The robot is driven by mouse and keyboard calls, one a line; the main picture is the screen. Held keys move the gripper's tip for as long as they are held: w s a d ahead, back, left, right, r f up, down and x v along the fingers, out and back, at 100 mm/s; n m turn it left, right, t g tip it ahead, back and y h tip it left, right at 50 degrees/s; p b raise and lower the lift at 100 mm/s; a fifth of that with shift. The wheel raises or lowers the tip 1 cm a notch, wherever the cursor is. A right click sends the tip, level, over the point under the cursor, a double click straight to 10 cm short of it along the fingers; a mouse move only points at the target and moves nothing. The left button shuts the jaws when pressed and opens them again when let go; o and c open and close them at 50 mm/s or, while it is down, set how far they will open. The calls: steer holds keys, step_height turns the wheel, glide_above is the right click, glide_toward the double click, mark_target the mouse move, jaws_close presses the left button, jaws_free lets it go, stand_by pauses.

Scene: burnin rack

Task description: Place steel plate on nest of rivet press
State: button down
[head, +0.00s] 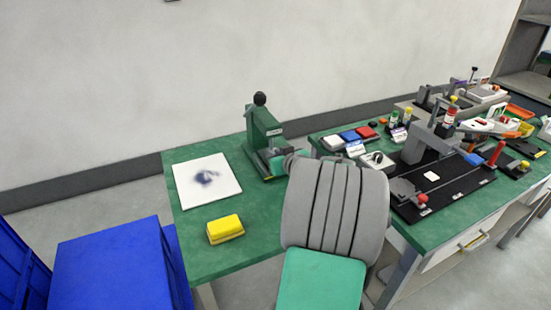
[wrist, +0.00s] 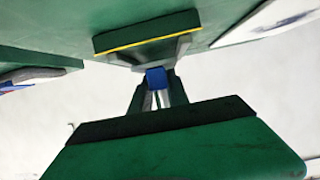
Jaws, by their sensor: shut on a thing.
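The rivet press (head: 264,135) is a green stand with a black knob on top, at the back right of the near table. Its dark green base with a yellow edge (wrist: 150,33) seems to show at the top of the wrist view. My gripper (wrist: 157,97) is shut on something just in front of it. A pale grey piece (wrist: 150,52), likely the steel plate, lies between the fingertips and the base, with a small blue piece at the tips. I cannot tell whether the plate touches the nest. In the head view my grey and green arm hides the gripper and plate.
A white board with a blue smudge (head: 206,200) and a yellow block (head: 225,229) lie on the green table (head: 195,264). A black fixture board (head: 455,188) and several small parts crowd the right table. Blue bins (head: 115,265) stand at left. The table front is clear.

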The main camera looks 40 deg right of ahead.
steer(key=shift+f, duration=0.7)
steer(key=shift+f, duration=0.1)
steer(key=shift+f, duration=0.15)
steer(key=c, duration=1.3)
jaws_free()
steer(key=shift+o, duration=0.2)
steer(key=shift+r, duration=0.2)
steer(key=shift+s+r, duration=0.15)
steer(key=shift+s, duration=0.1)
steer(key=v, duration=1.1)
steer(key=shift+s+a+r, duration=0.1)
steer(key=shift+s, duration=0.15)
